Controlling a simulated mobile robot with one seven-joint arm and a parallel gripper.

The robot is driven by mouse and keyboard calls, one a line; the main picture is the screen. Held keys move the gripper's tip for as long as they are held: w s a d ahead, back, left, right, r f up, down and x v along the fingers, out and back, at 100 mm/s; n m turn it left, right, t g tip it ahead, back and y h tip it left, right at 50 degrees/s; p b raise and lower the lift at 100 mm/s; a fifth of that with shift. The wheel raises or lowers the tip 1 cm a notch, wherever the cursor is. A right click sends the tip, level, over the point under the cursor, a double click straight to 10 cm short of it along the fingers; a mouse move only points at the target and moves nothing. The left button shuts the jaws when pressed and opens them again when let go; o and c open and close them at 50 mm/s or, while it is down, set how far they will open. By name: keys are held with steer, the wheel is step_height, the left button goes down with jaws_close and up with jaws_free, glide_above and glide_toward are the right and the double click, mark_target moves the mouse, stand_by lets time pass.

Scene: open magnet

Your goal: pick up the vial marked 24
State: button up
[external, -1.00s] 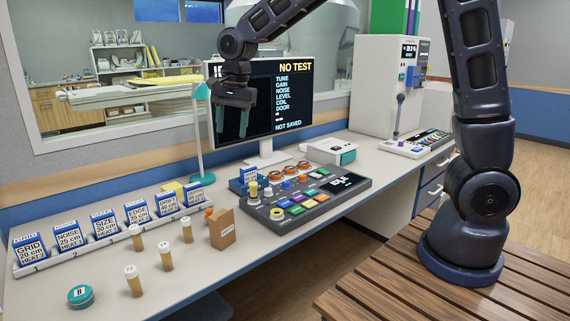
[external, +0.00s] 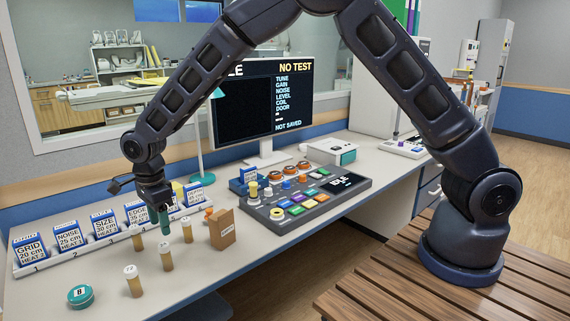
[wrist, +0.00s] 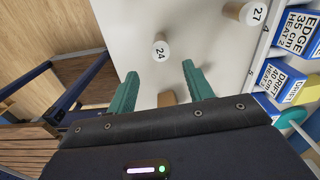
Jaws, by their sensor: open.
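The vial marked 24 (wrist: 160,51) shows its white cap from above in the wrist view, beyond my fingertips and apart from them. By its place, it appears to be the upright amber vial (external: 166,259) on the bench in the external view, where its number is not readable. My gripper (external: 165,218) is open and empty, pointing down above the vials. In the wrist view its green fingers (wrist: 159,82) are spread, with the vial's cap ahead of the gap. A vial marked 27 (wrist: 254,13) stands nearer the rack.
Other vials stand close by, one at right (external: 187,231) and one in front (external: 133,282). A cardboard box (external: 222,229) is to the right. The numbered card rack (external: 90,252) runs behind. A round teal tin (external: 80,296) is at front left, the button console (external: 300,200) farther right.

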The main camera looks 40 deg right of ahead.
mark_target(163, 244)
step_height(163, 244, down, 10)
steer(key=shift+a+f, duration=0.1)
steer(key=shift+f, duration=0.1)
steer(key=c, duration=1.1)
